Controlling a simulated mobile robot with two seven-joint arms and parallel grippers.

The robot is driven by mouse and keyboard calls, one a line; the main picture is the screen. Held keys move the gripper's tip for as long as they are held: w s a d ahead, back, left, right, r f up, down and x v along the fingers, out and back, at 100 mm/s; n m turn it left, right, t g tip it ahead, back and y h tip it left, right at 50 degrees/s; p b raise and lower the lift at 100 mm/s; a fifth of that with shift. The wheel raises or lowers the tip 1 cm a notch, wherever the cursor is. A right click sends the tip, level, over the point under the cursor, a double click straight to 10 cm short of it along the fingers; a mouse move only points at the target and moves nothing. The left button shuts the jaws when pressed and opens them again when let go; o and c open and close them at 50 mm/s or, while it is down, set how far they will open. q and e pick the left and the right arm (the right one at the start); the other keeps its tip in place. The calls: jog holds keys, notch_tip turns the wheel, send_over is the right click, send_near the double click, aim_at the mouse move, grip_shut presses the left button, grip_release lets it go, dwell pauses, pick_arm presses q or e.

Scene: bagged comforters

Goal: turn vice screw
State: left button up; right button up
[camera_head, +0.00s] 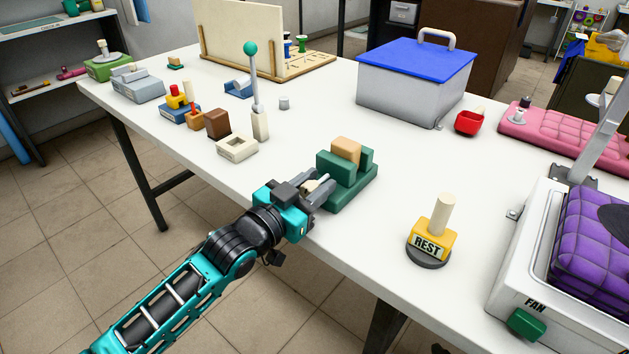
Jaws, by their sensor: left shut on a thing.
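A green vice (345,183) stands on the white table near its front edge. A tan block (346,151) sits between its jaws. The vice's screw handle (318,183) is a pale piece on the vice's near left side, partly hidden by my gripper. My left gripper (319,189) reaches in from the lower left over the table's edge and is shut on the screw handle. How deep the screw sits in the vice cannot be seen. My right gripper is not in view.
A yellow REST stand (431,245) with a peg stands right of the vice. A white FAN box (526,262) with a purple bagged comforter (590,245) is at the right. A lidded bin (414,85) stands behind. White table (390,215) is clear around the vice.

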pick_arm(q)
jog(key=o, duration=0.6)
jog(key=shift+o, duration=0.8)
jog(key=p+v, duration=0.1)
jog(key=v, duration=1.2)
